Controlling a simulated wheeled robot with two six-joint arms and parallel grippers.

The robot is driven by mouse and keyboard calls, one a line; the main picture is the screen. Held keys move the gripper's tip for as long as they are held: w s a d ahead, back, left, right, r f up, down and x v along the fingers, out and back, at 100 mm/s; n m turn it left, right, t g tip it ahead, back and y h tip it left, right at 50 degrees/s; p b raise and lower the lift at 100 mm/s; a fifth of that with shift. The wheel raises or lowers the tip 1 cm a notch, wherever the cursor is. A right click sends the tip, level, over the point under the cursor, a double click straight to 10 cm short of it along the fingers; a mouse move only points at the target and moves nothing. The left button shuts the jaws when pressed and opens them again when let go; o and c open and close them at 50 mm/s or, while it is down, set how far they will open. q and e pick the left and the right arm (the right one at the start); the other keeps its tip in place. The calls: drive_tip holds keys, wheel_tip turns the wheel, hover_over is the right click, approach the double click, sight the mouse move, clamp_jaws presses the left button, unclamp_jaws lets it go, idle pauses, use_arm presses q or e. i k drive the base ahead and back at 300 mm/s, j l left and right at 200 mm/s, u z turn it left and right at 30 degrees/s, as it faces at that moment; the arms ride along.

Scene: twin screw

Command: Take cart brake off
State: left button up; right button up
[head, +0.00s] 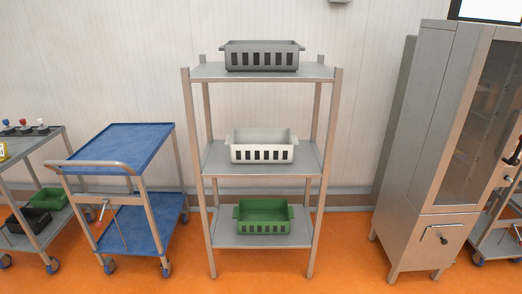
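A blue two-shelf cart (128,143) stands left of the middle in the head view. It has a grey push handle (92,165) at its front left and casters with blue wheels. A thin metal lever (104,207) with a small red part at its lower end shows on the cart's near side, below the handle. I cannot tell whether it is the brake or how it is set. Neither of my grippers is in view.
A metal shelf rack (190,180) right of the cart holds a grey basket (262,56), a white basket (262,146) and a green basket (263,217). A grey cart (35,146) stands close at left. A metal cabinet (415,150) stands at right. Orange floor (190,270) is clear in front.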

sight(99, 223)
drive_tip(key=u, duration=1.3)
drive_tip(key=i+u, duration=0.25)
drive_tip(key=i, duration=0.2)
drive_tip(key=i+l+u, duration=0.25)
drive_tip(key=i, duration=0.2)
drive_tip(key=i+l+u, duration=0.2)
drive_tip(key=i, duration=0.25)
drive_tip(key=i+l+u, duration=0.25)
drive_tip(key=i, duration=0.15)
drive_tip(key=j, duration=0.1)
